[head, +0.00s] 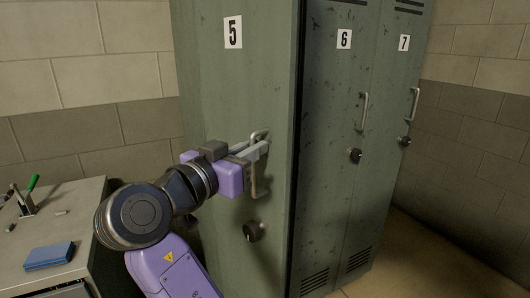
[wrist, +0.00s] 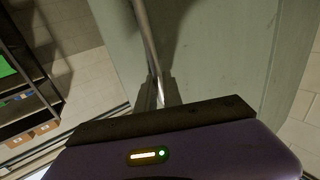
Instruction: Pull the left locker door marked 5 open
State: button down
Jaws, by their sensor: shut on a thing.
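The green locker door marked 5 (head: 220,95) fills the middle of the head view. Its right edge stands out in front of locker door 6, with a dark strip beside it, so it looks partly open. Its metal bar handle (head: 258,185) is upright near that edge, with a dark round knob (head: 254,231) below. My gripper (head: 256,150) is shut on the upper part of the handle. In the wrist view the handle bar (wrist: 146,35) runs down between my fingertips (wrist: 156,92), with the door's green face behind it.
Locker doors 6 (head: 335,120) and 7 (head: 397,100) look shut, to the right. A grey bench (head: 85,210) at left holds a blue block (head: 49,256) and a green-handled tool (head: 33,184). Block walls stand behind and at right. Bare floor (head: 430,260) shows at lower right.

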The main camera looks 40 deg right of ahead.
jog(key=shift+w+a, duration=0.15)
jog(key=shift+a, duration=1)
jog(key=c, duration=1.5)
grip_release()
jog(key=b+v, duration=0.1)
jog(key=v, duration=0.6)
jog(key=shift+a+b, duration=0.3)
jog(key=shift+a, duration=0.1)
